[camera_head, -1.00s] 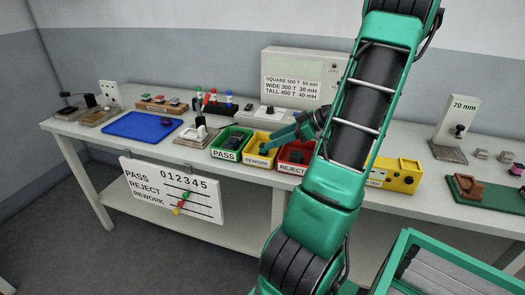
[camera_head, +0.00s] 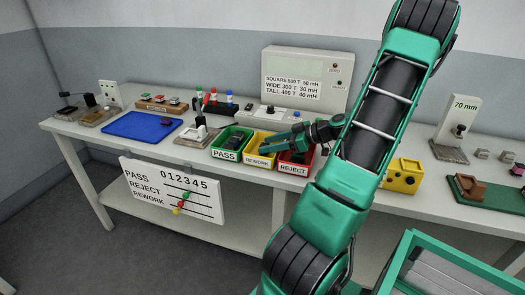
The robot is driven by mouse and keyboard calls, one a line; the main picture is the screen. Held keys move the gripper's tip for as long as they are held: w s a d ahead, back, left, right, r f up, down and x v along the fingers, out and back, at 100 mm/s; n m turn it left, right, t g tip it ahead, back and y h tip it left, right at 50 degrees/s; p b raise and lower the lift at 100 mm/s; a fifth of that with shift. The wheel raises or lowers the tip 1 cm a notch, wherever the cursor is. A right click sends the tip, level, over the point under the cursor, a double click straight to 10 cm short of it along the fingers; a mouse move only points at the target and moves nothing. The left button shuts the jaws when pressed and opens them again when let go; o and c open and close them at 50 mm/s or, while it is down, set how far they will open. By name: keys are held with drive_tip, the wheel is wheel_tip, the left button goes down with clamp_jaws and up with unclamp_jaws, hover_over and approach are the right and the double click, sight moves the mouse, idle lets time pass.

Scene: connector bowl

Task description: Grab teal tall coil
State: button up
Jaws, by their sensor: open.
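I cannot make out a teal tall coil for certain in the head view. My gripper (camera_head: 266,147) is open, with green fingers pointing left over the yellow REWORK bin (camera_head: 257,161). Its wrist is above the red REJECT bin (camera_head: 293,170). The fingers and wrist hide parts of both bins. I cannot tell whether anything lies between the fingertips. A dark item shows inside the green PASS bin (camera_head: 225,155), too small to identify. A small dark blue piece (camera_head: 166,121) lies on the blue mat (camera_head: 137,125).
A meter box (camera_head: 305,68) stands behind the bins. A white fixture (camera_head: 200,130) is left of the PASS bin. A yellow box (camera_head: 403,176) and a 70 mm gauge (camera_head: 461,115) stand to the right. A PASS/REJECT/REWORK board (camera_head: 170,192) hangs in front.

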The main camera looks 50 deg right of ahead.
drive_tip(key=shift+w+a+f, duration=0.1)
drive_tip(key=shift+w+f, duration=0.05)
drive_tip(key=shift+w, duration=0.1)
clamp_jaws()
